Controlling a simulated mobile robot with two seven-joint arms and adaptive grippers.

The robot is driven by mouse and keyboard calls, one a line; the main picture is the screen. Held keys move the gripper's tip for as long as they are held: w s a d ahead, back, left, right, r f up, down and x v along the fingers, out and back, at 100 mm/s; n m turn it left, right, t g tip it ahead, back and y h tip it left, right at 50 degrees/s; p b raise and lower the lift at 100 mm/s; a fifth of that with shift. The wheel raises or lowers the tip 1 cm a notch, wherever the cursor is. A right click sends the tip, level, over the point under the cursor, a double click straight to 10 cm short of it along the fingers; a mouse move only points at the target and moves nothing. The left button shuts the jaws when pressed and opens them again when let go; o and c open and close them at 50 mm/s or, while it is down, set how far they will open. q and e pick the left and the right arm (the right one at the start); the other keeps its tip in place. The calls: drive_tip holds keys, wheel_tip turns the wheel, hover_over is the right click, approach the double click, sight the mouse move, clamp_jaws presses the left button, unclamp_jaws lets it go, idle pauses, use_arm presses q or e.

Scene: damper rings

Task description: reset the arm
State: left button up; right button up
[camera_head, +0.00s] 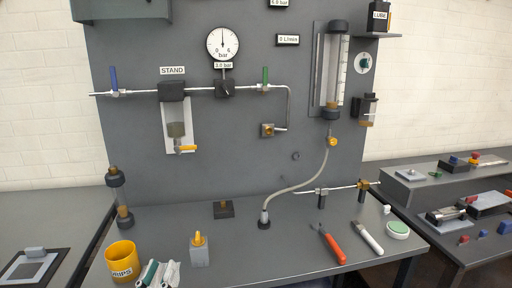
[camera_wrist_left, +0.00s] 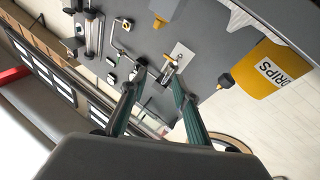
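The DRIPS cup shows at the right of that view (camera_wrist_left: 270,70), clear of the fingers. The rest of my left arm is mostly out of the head view. My right gripper is in neither view.
A grey block with a yellow tip (camera_head: 199,250) stands right of the cup. Red-handled pliers (camera_head: 333,246), a white-handled tool (camera_head: 368,238) and a green-topped round tin (camera_head: 397,230) lie at the right. The upright panel (camera_head: 230,150) carries pipes, a gauge (camera_head: 223,45) and a hose (camera_head: 305,184).

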use_arm(q)
drive_tip(key=s+d+f+m+g, duration=0.1)
drive_tip(key=s+f, duration=0.4)
drive_tip(key=f, duration=0.5)
drive_tip(key=s+d+f+m+g, duration=0.2)
drive_tip(key=s+f+g, duration=0.4)
drive_tip(key=f, duration=0.4)
drive_tip(key=s+d+f+m+g, duration=0.1)
drive_tip(key=s+f+m+g, duration=0.1)
drive_tip(key=s+f, duration=0.4)
wheel_tip(320, 180, down, 5)
drive_tip(key=shift+s+d+f+m+g+h, duration=0.15)
drive_tip(key=shift+m+g+h, duration=0.2)
drive_tip(key=shift+g, duration=0.35)
